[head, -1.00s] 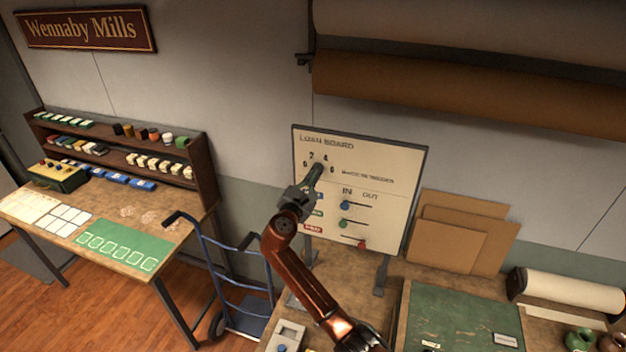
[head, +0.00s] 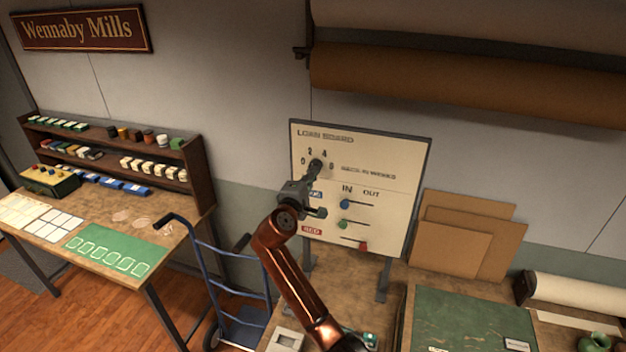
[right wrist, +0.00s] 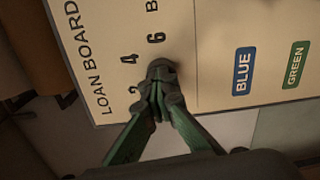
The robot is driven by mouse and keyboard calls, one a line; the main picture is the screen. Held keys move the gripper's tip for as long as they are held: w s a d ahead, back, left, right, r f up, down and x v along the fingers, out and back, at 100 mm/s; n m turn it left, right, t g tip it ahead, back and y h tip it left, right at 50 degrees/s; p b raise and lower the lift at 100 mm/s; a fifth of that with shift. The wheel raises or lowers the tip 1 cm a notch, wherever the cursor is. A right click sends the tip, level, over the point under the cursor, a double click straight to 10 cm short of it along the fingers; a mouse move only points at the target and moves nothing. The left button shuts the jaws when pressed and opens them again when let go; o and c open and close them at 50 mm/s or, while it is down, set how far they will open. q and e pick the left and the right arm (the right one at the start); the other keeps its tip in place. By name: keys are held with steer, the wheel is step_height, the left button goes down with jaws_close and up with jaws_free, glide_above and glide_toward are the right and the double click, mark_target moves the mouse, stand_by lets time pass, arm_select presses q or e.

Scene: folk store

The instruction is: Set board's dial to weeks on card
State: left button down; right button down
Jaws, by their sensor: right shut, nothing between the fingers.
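The loan board (head: 375,150) stands upright on the bench, cream with a dark frame. Its dial (head: 316,163) is a dark knob at the upper left, ringed by the numbers 0, 2, 4 and 6, with a "weeks" label to its right. The dial also shows in the right wrist view (right wrist: 161,68), where its pointer direction cannot be told. My right gripper (head: 313,174) is shut and empty, its green fingertips (right wrist: 160,98) right at the dial. They overlap its lower edge, and contact cannot be told. A small pale card (head: 517,343) lies on the green mat, its writing unreadable.
Below the dial are coloured labels and sliders with blue (head: 345,204), green (head: 342,224) and red (head: 363,246) knobs. Brown boards (head: 465,235) lean at the right. A blue hand truck (head: 240,325) stands between the bench and the left table (head: 145,268).

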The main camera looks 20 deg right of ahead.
steer(key=c, duration=2.7)
jaws_free()
steer(key=shift+w+r, duration=0.15)
steer(key=shift+r, duration=0.1)
steer(key=o, duration=0.4)
steer(key=shift+c, duration=0.2)
steer(key=o, duration=0.9)
steer(key=shift+w+f, duration=0.4)
steer(key=shift+p+v, duration=1.15)
steer(key=shift+v, duration=3.4)
